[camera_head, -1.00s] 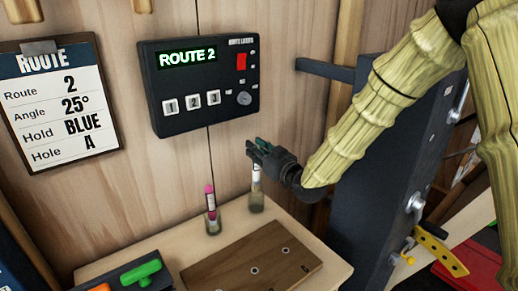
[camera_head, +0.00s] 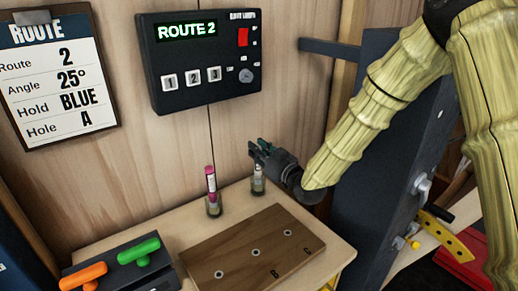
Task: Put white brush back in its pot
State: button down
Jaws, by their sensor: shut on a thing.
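The white brush (camera_head: 258,172) stands roughly upright at its glass pot (camera_head: 258,188), at the back of the wooden table. Its lower end appears to be inside the pot. My gripper (camera_head: 258,150) is at the top of the brush and shut on it, with the fingers hiding its upper end. A pink brush (camera_head: 210,180) stands in a second glass pot (camera_head: 214,208) just to the left.
A brown board (camera_head: 235,262) with holes lies in front of the pots. Green (camera_head: 139,251) and orange (camera_head: 83,276) holds sit at the left. A black control box (camera_head: 200,97) reading ROUTE 2 hangs on the wall. A dark post (camera_head: 380,190) stands right.

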jog(key=shift+f, duration=0.25)
jog(key=c, duration=1.2)
grip_release()
